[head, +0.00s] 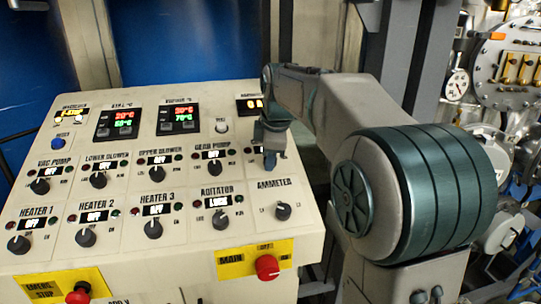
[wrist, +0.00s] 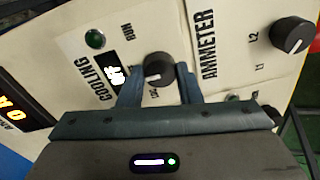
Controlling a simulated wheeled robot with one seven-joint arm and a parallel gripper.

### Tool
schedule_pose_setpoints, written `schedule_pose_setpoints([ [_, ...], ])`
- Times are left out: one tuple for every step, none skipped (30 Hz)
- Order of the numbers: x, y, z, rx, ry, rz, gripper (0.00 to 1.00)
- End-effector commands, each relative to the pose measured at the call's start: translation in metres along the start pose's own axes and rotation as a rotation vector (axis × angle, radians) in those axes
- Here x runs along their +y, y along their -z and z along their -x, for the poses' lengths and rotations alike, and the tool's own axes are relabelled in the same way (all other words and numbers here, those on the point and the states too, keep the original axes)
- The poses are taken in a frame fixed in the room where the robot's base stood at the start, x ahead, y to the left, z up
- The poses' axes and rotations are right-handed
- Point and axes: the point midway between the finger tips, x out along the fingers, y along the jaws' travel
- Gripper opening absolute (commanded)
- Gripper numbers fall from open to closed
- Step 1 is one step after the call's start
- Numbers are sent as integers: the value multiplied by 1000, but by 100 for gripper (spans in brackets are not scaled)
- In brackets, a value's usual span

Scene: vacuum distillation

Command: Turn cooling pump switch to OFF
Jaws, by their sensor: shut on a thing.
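The cooling pump switch (wrist: 154,65) is a black round knob on the cream control panel. In the wrist view its label reads "COOLING", with the rest of the label hidden, and its small display (wrist: 118,77) appears to read OFF. My gripper (wrist: 158,82) has one blue-grey finger on each side of the knob and is shut on it. In the head view my gripper (head: 270,158) reaches down to the panel's upper right and hides the knob and most of its label.
The ammeter knob (wrist: 291,38) is close beside the cooling switch. The gear pump knob (head: 214,169) is left of my gripper in the head view. A red main switch (head: 267,267) and a red emergency stop (head: 78,293) are on the panel's lower front.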

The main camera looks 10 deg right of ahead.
Motion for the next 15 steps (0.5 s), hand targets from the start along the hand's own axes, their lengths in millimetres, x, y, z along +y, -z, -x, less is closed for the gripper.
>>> schedule_pose_setpoints([
  [1,1,1,1,-3,1,9],
  [1,1,1,1,-3,0,9],
  [1,1,1,1,-3,0,9],
  [1,1,1,1,-3,0,9],
  [1,1,1,1,-3,0,9],
  [1,1,1,1,-3,0,9],
  [1,1,1,1,-3,0,9],
  [1,1,1,1,-3,0,37],
  [0,1,1,1,-3,0,48],
  [0,1,1,1,-2,0,53],
  [0,1,1,1,-2,-1,53],
  [0,0,1,1,-2,-1,53],
  [0,0,1,1,-2,-1,53],
  [0,0,1,1,-2,-1,53],
  [0,0,1,1,-2,-1,53],
])
